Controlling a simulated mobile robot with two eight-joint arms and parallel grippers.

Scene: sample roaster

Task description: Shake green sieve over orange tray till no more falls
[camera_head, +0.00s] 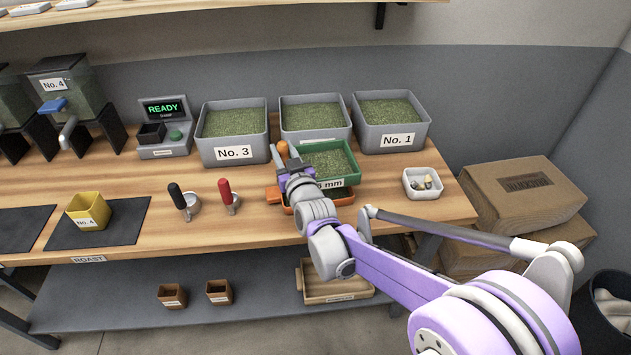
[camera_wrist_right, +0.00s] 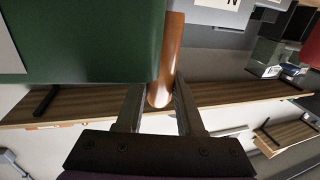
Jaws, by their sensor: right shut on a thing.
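The green sieve (camera_head: 352,179), full of green beans and with a label ending in "mm" on its front, is at the middle of the bench in the head view. The orange tray (camera_head: 342,201) shows just below its front edge. I cannot tell how large the gap between them is. My right gripper (camera_head: 285,164) is shut on the sieve's brown handle at its left side. In the right wrist view the handle (camera_wrist_right: 168,60) runs between the fingers (camera_wrist_right: 160,108), and the sieve's green wall (camera_wrist_right: 85,45) fills the upper left. The left gripper is not in view.
Grey bins of green beans, No. 3 (camera_head: 234,154), a middle one (camera_head: 315,134) and No. 1 (camera_head: 398,141), stand close behind. A white dish (camera_head: 410,190) is to the right. Two scoops (camera_head: 184,201) and a yellow No. 4 cup (camera_head: 88,212) are to the left.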

